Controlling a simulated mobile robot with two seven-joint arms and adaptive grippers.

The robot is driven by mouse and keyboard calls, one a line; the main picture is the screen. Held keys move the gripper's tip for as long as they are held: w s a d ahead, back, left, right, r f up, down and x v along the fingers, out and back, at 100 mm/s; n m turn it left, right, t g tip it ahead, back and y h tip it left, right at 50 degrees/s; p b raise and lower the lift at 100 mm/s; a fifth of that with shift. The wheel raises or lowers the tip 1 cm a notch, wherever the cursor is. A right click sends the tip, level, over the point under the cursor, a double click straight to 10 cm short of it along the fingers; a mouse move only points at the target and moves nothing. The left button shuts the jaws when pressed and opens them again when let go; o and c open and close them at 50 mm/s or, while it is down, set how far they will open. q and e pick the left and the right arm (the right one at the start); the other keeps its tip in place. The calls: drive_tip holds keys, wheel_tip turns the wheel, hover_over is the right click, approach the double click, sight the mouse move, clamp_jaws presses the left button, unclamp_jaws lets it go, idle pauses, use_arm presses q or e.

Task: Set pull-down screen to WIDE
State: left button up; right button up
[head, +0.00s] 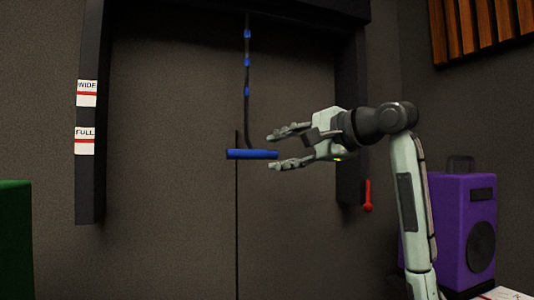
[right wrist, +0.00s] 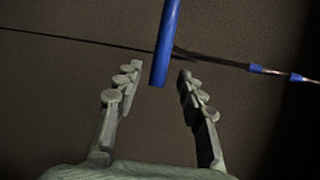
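A blue bar handle (head: 252,154) hangs level at the lower end of a dark cord with blue bands (head: 247,62). My right gripper (head: 270,152) is open, its fingers above and below the right end of the handle. In the right wrist view the handle (right wrist: 165,45) reaches between the open fingertips (right wrist: 158,78), with a gap on each side. On the frame's left post are a WIDE label (head: 87,93) and, below it, a FULL label (head: 85,141). My left gripper is not in view.
A dark frame (head: 92,190) surrounds the cord. A red lever (head: 368,196) hangs by the right post. A purple speaker (head: 464,225) stands at the right and a green block (head: 15,235) at the left. The space below the handle is clear.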

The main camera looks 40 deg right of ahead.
sight(271, 154)
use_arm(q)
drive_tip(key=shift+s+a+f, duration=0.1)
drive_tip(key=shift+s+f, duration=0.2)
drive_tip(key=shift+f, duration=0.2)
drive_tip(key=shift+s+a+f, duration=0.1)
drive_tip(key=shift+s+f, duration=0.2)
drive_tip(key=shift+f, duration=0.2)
use_arm(e)
drive_tip(key=shift+x, duration=2.2)
clamp_jaws()
